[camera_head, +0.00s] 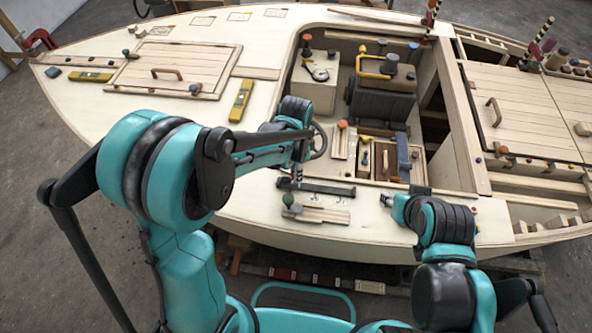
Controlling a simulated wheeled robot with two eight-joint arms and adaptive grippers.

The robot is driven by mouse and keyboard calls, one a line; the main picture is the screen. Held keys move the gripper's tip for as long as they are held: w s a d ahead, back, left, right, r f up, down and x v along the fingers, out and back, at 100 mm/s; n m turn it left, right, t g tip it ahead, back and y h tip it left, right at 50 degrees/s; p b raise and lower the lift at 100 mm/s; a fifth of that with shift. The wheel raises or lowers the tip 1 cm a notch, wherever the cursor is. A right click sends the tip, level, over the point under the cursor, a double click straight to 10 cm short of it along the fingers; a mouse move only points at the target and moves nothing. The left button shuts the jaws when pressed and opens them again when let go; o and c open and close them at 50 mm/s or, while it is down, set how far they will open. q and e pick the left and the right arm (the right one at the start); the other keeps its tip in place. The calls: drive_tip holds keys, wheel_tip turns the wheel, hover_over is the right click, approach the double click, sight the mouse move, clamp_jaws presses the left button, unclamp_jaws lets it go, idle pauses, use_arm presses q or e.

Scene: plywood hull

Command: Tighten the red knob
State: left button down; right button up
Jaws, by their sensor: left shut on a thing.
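A knob with an orange-red top (342,124) stands on a small wooden panel in the cockpit, right of my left wrist. My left gripper (297,174) points down at the near deck edge, by the left end of a black bar. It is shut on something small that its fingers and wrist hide. My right gripper (386,200) is low over the near deck, small and partly hidden by its wrist; its jaws are unclear.
A black bar (328,189) and a wooden block (322,215) lie on the near deck. A dark steering wheel (319,141) is close behind my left wrist. A hatch with a handle (185,62) and yellow levels (240,100) lie left. The cockpit walls (455,120) rise right.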

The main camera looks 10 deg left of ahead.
use_arm(q)
drive_tip(key=shift+w, duration=0.1)
idle(0.4)
drive_tip(key=c, duration=1.3)
unclamp_jaws()
wheel_tip(320, 180, up, 12)
drive_tip(key=shift+r, duration=0.1)
drive_tip(key=s+a+n+t, duration=0.2)
drive_tip(key=s+a+n, duration=0.1)
drive_tip(key=s+n, duration=0.1)
drive_tip(key=s+a+n+t, duration=0.2)
drive_tip(key=s+a+n, duration=0.1)
drive_tip(key=s+n, duration=0.1)
drive_tip(key=s+a+r+n+t, duration=0.1)
drive_tip(key=s+a+n+t, duration=0.2)
drive_tip(key=s+a+n, duration=0.1)
drive_tip(key=shift+s+n, duration=0.2)
drive_tip(key=shift+n, duration=0.2)
